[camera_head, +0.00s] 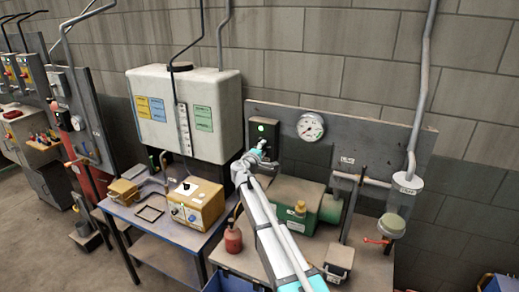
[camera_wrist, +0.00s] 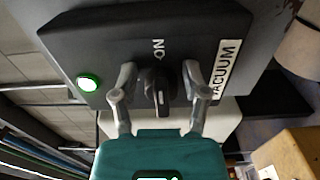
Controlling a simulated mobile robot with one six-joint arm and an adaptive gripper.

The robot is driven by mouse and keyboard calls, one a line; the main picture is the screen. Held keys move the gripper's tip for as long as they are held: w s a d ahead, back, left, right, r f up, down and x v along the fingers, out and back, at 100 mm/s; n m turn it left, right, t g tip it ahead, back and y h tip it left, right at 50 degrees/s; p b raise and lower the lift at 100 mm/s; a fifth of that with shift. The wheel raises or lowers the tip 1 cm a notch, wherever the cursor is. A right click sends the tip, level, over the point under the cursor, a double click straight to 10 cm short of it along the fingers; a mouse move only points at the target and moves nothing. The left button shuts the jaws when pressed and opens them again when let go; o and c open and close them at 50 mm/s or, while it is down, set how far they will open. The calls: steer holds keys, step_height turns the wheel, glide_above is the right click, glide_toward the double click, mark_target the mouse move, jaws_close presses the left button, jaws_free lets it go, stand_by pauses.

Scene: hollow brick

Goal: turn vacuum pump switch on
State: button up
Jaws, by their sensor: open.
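The black vacuum switch box (camera_head: 268,133) is mounted on the grey back panel. It fills the upper part of the wrist view (camera_wrist: 100,50), with the labels ON and VACUUM on its face. Its dark rotary switch (camera_wrist: 157,92) sits below the word ON, its handle lying roughly along the line to that label. A green lamp (camera_wrist: 88,82) on the box is lit. My gripper (camera_head: 256,154) is at the front of the box. In the wrist view its fingers (camera_wrist: 158,76) are open, one on each side of the switch, with gaps visible. The switch's base is partly hidden.
A round gauge (camera_head: 310,127) is just right of the box. A green pump (camera_head: 298,197) stands below on the bench. A white tank (camera_head: 205,110) is to the left, above a yellow instrument box (camera_head: 196,207). A red bottle (camera_head: 233,239) stands near the arm.

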steer(key=shift+s+f, duration=0.1)
steer(key=shift+s, duration=0.05)
steer(key=v, duration=1.1)
steer(key=shift+s+a, duration=0.15)
steer(key=shift+s, duration=0.2)
steer(key=s+d+f+m+g+b, duration=0.1)
steer(key=s+d+f+m+g, duration=0.3)
steer(key=d, duration=0.4)
steer(key=s+d+f+m+g+h+b, duration=0.1)
steer(key=s+d+f+m+g, duration=0.15)
steer(key=d+f, duration=0.35)
steer(key=s+d+f+m+g+b, duration=0.1)
steer(key=s+d+f+m+g, duration=0.2)
steer(key=d, duration=0.6)
steer(key=s+d+f+m+g+y+b, duration=0.1)
steer(key=s+f, duration=0.4)
steer(key=s, duration=0.5)
steer(key=s+d+f+m+g+y+b, duration=0.1)
steer(key=s+d+f+m+g+y, duration=0.2)
steer(key=s+f+g+y, duration=0.3)
steer(key=s+d, duration=0.1)
steer(key=s, duration=0.3)
steer(key=shift+s+d, duration=0.25)
